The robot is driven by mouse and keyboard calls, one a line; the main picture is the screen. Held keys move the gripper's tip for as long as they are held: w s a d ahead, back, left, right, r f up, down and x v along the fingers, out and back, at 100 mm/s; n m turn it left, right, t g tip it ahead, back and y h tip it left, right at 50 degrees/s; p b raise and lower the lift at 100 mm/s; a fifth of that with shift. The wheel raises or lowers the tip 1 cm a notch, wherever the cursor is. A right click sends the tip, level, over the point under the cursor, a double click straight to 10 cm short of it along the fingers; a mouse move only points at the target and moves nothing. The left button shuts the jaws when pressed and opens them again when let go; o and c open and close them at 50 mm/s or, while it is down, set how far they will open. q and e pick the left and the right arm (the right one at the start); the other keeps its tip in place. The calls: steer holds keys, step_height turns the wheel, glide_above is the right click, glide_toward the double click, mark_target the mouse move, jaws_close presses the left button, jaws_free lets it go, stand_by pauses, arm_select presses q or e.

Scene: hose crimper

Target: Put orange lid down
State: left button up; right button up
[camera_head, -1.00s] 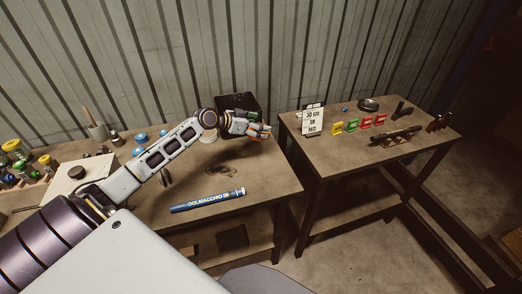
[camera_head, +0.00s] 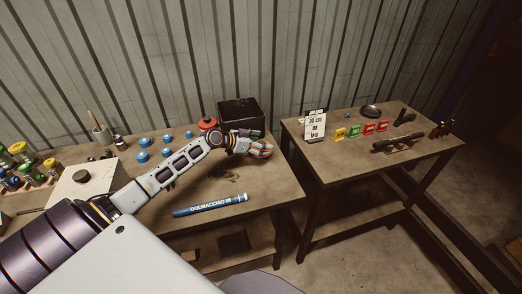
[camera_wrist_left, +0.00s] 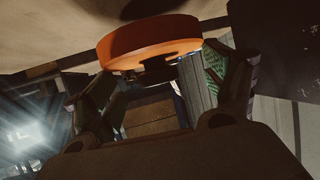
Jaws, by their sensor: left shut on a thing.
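My left gripper (camera_head: 259,147) is shut on the orange lid (camera_head: 265,152) at the right end of the work table (camera_head: 250,187). In the left wrist view the round orange lid (camera_wrist_left: 150,40) sits between the green-padded fingertips (camera_wrist_left: 160,80). A brown surface shows just behind it; I cannot tell whether the lid touches that surface. In the head view the fingers hide most of the lid. My right gripper is not in view.
A black bin (camera_head: 240,112) stands behind the gripper. A red round thing (camera_head: 207,124) and several blue caps (camera_head: 143,142) lie by the forearm. A blue marker (camera_head: 210,206) lies in front. A second table (camera_head: 350,165) with a sign (camera_head: 316,124) stands right.

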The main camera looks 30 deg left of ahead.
arm_select(q)
steer(key=shift+f, duration=1.85)
steer(key=shift+f, duration=0.1)
steer(key=o, duration=0.9)
steer(key=shift+s, duration=0.1)
steer(key=shift+b+v, duration=0.5)
steer(key=shift+v, duration=5.45)
